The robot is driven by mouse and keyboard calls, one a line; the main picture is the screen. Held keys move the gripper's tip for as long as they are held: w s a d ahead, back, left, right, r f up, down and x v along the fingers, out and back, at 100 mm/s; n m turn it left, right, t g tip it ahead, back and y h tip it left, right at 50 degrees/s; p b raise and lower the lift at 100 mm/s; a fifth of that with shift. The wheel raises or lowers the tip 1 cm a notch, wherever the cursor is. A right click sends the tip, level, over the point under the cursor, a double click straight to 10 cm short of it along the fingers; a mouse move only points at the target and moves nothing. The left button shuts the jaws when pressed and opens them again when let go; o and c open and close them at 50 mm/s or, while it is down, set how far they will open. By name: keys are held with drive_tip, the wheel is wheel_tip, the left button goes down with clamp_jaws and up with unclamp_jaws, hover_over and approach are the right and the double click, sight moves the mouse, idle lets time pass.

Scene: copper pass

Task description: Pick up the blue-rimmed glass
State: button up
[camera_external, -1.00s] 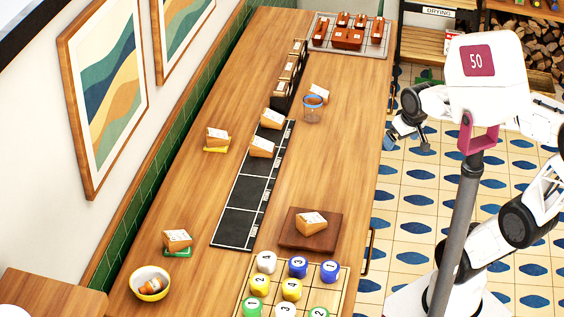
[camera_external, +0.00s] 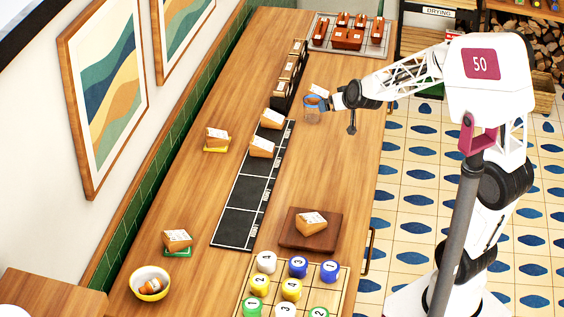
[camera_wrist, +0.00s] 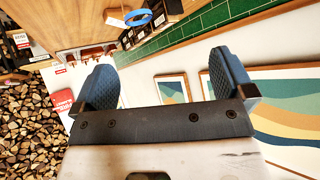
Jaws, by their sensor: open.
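The blue-rimmed glass (camera_external: 312,110) is clear and stands upright on the wooden counter, toward the far end. Its blue rim (camera_wrist: 138,17) shows as a ring at the top of the wrist view, left of centre, beyond my fingertips. My gripper (camera_external: 328,99) is immediately right of the glass, near rim height, partly overlapping it in the external view. I cannot tell whether they touch. In the wrist view my gripper (camera_wrist: 163,72) has its two dark blue fingers wide apart with nothing between them.
A labelled wedge (camera_external: 320,91) stands close behind the glass. A black strip of squares (camera_external: 242,192) lies nearer. The wooden counter (camera_external: 335,160) in front of the glass is clear.

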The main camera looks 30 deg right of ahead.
drive_tip(key=w+d+f+m+t+h, duration=0.15)
drive_tip(key=w+f, duration=0.25)
drive_tip(key=w, duration=0.4)
drive_tip(key=m+t+h, duration=0.1)
drive_tip(key=t+h, duration=0.1)
drive_tip(key=h, duration=0.2)
approach(311, 98)
drive_tip(key=shift+s+a+r+g, duration=0.25)
drive_tip(key=shift+s+g, duration=0.1)
drive_tip(key=shift+s, duration=0.05)
drive_tip(key=shift+w, duration=0.1)
drive_tip(key=shift+x, duration=1.2)
drive_tip(key=shift+x, duration=2.6)
drive_tip(key=shift+r, duration=0.1)
drive_tip(key=shift+c, duration=0.2)
drive_tip(key=c, duration=1.2)
